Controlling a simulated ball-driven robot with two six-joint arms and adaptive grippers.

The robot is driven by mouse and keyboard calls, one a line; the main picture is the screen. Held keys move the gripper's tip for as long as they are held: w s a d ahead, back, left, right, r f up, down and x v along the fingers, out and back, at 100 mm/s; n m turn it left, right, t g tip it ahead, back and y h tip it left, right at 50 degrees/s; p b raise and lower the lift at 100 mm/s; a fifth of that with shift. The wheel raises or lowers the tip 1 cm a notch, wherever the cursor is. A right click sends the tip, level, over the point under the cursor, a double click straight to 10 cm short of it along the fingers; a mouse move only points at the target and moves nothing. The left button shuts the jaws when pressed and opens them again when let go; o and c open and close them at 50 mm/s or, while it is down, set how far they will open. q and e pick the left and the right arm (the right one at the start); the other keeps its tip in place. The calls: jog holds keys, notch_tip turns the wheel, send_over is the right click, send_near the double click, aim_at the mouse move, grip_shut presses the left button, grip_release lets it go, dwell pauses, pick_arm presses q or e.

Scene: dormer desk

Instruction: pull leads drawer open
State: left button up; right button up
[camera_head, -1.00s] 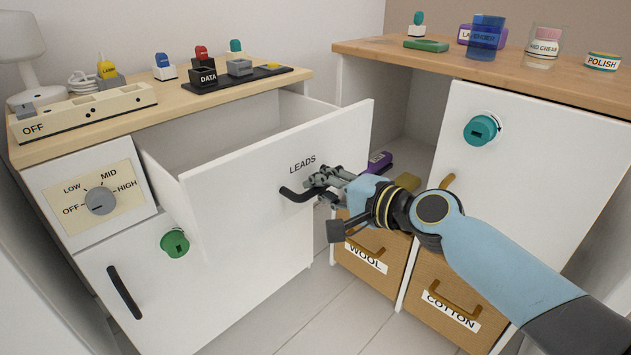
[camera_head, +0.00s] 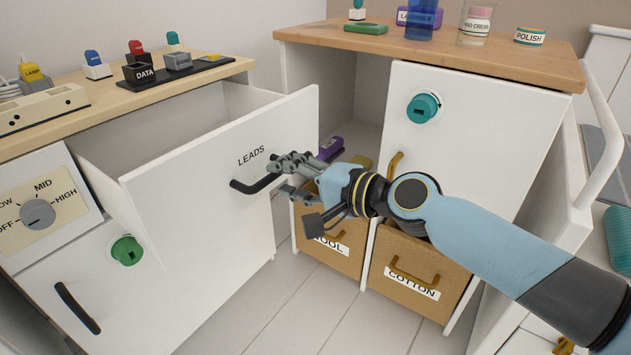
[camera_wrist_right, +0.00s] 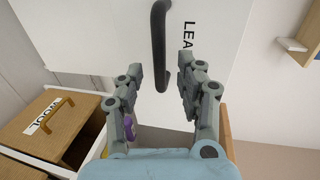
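The white drawer marked LEADS (camera_head: 215,175) stands pulled well out of the left desk unit, and its empty-looking inside shows from above. Its black bar handle (camera_head: 255,185) is on the front below the label; it also shows in the right wrist view (camera_wrist_right: 158,40). My right gripper (camera_head: 284,178) is at the handle's right end. In the right wrist view its fingers (camera_wrist_right: 160,70) are spread, with the handle's lower end between or just beyond the tips and gaps on both sides. My left gripper is not in view.
Below the drawer is a door with a green knob (camera_head: 127,250) and a black handle. The WOOL (camera_head: 345,240) and COTTON (camera_head: 420,280) drawers are under my right arm. A teal knob (camera_head: 424,108) sits on the right door. The floor between the units is clear.

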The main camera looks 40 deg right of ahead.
jog(key=v, duration=0.7)
jog(key=shift+s, duration=0.4)
jog(key=shift+d, duration=0.1)
